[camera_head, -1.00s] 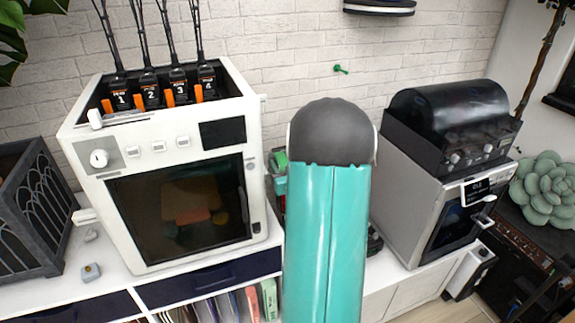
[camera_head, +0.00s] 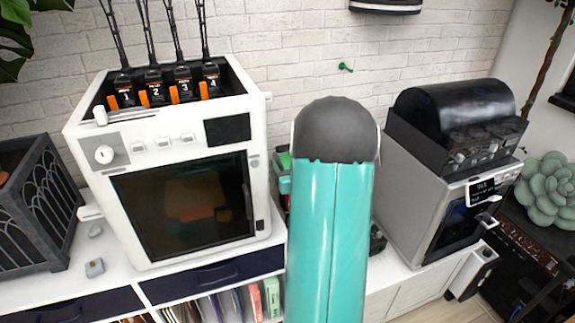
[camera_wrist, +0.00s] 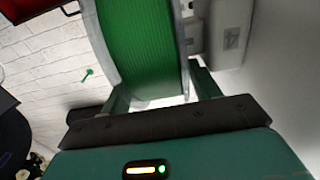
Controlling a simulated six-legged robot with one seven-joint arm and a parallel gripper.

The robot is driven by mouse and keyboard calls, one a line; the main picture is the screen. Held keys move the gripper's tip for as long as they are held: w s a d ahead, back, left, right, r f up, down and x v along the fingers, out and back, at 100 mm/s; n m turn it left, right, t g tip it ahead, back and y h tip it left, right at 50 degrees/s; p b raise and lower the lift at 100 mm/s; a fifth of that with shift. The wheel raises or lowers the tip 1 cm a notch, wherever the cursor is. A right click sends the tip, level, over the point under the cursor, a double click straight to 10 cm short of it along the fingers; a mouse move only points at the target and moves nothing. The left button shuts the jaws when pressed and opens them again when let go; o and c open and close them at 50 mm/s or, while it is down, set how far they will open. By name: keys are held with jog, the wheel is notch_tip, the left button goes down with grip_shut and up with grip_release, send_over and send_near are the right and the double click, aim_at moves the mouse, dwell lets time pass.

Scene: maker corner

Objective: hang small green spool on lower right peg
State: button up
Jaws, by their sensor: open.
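The green spool (camera_wrist: 145,45) fills the upper middle of the wrist view, with pale flanges at its sides. My gripper (camera_wrist: 162,92) is open, with one finger on each side of the spool's near part; I cannot tell whether they touch it. In the head view my teal arm hides most of the gripper area, and a bit of green (camera_head: 284,161) shows beside the arm. A single green peg (camera_head: 346,67) sticks out of the white brick wall, bare. It also shows in the wrist view (camera_wrist: 88,76), left of the spool.
A white printer (camera_head: 180,200) stands left of my arm and a grey machine with a black hood (camera_head: 455,120) stands right. A dark striped round thing (camera_head: 386,6) is on the wall above the peg. The wall around the peg is clear.

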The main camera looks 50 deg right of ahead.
jog(key=shift+a+f, duration=0.1)
jog(key=shift+a, duration=0.1)
jog(key=v, duration=1.3)
jog(key=shift+s, duration=0.3)
